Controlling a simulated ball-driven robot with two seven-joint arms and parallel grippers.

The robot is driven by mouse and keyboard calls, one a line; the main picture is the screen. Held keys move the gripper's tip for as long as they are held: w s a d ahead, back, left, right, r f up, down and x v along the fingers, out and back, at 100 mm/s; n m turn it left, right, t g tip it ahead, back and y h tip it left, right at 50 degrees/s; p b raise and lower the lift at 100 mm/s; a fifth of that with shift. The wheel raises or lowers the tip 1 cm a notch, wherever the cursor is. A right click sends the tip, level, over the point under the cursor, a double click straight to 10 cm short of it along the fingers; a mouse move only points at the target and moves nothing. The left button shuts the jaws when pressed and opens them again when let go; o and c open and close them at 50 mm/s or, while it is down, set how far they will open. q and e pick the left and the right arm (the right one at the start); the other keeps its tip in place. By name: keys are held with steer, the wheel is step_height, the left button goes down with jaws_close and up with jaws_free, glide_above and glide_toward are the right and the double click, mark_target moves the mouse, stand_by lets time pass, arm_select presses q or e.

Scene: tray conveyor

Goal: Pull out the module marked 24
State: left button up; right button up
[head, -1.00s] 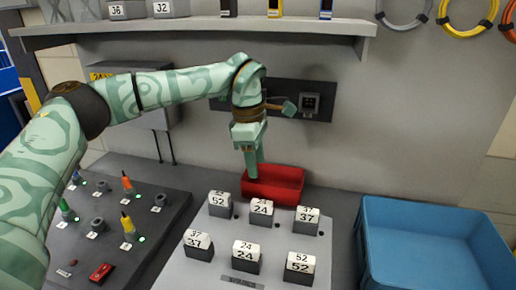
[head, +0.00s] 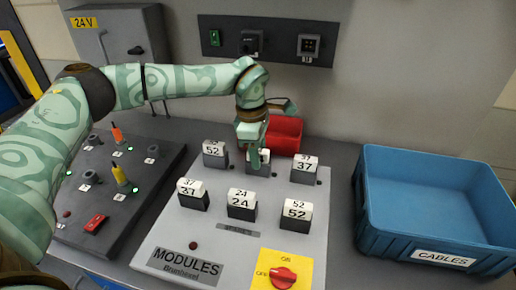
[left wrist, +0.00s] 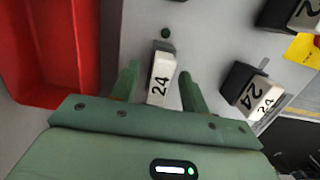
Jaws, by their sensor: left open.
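Two modules are marked 24, each a dark block with a white numbered cap. One is the back middle module (head: 262,171), its cap partly hidden by my left gripper (head: 257,158). The other is the front middle module (head: 241,204), uncovered. In the left wrist view, my left gripper (left wrist: 158,80) is open, with a finger on either side of the back module (left wrist: 160,77) and gaps between. I cannot tell how far down the fingers reach. The front 24 module (left wrist: 246,90) shows at right there. My right gripper is not in view.
Modules marked 52 (head: 215,154) and 37 (head: 304,169) flank the back one on the grey panel (head: 172,238). A red bin (head: 286,136) stands close behind. A red rotary switch (head: 284,278) is at the front. A blue crate (head: 437,257) stands at right.

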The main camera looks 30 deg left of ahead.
arm_select(q)
steer(key=c, duration=0.9)
steer(key=o, duration=0.9)
